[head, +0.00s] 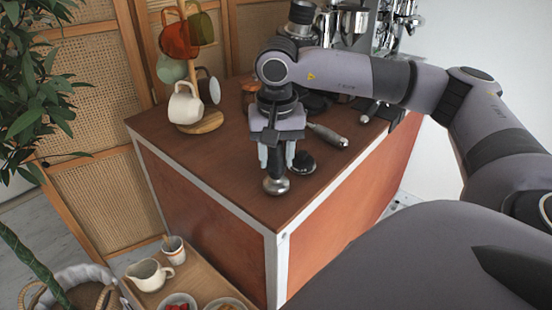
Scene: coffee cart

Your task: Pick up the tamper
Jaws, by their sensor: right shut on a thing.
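My right gripper (277,158) points down over the front part of the brown cart top (228,168). Its light fingers are shut on the tamper (276,185). The tamper's rounded silver end shows below the fingertips, and the rest is hidden by the fingers. I cannot tell whether the tamper touches the cart top. My left gripper is not in view.
A dark round piece (304,163) lies right beside the gripper, with a handled tool (328,136) behind it. A mug tree (205,122) with several mugs stands at the left. A lower wooden tray (200,272) holds a white pitcher (148,275) and a cup (173,250).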

